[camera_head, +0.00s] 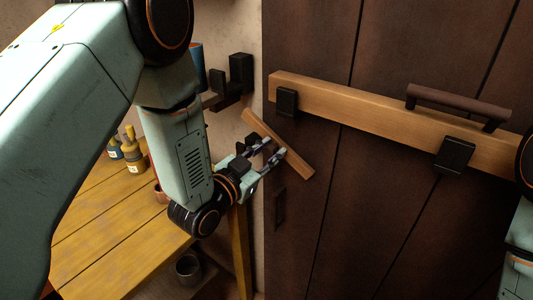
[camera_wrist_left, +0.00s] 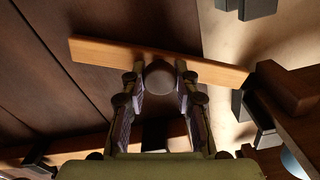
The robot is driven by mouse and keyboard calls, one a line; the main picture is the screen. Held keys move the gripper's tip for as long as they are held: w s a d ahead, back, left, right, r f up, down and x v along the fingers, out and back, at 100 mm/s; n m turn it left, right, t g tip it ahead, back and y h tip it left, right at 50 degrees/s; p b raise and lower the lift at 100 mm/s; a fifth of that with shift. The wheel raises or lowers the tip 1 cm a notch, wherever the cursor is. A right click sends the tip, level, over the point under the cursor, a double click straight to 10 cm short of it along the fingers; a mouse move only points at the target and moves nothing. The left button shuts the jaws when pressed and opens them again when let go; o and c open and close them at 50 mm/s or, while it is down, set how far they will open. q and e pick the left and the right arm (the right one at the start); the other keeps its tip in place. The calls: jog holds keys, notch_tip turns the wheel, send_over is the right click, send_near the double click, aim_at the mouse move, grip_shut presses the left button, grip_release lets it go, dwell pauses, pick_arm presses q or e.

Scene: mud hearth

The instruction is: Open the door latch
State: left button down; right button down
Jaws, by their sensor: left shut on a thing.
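The dark brown plank door (camera_head: 340,220) fills the right half of the head view. A short light-wood latch strip (camera_head: 297,166) lies tilted across the door's left edge, its upper end toward the wall. It crosses the left wrist view (camera_wrist_left: 100,51) and carries a round dark knob (camera_wrist_left: 159,77). My left gripper (camera_head: 273,153) is shut on this knob, with one finger on each side in the left wrist view (camera_wrist_left: 160,88). My right gripper is out of view.
A long light-wood bar (camera_head: 360,112) crosses the door in dark brackets (camera_head: 455,155), with a brown handle (camera_head: 457,103). Dark blocks (camera_head: 240,73) sit on the wall left of the door. A wooden table (camera_head: 110,235) with bottles (camera_head: 133,150) stands at left; a metal cup (camera_head: 188,268) is below.

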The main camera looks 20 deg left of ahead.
pick_arm(q)
jog(key=shift+d+r+m, duration=0.15)
jog(key=shift+r+m, duration=0.15)
jog(key=shift+m, duration=0.1)
jog(key=c, duration=1)
grip_release()
jog(key=shift+s, duration=0.1)
jog(key=shift+v, duration=6)
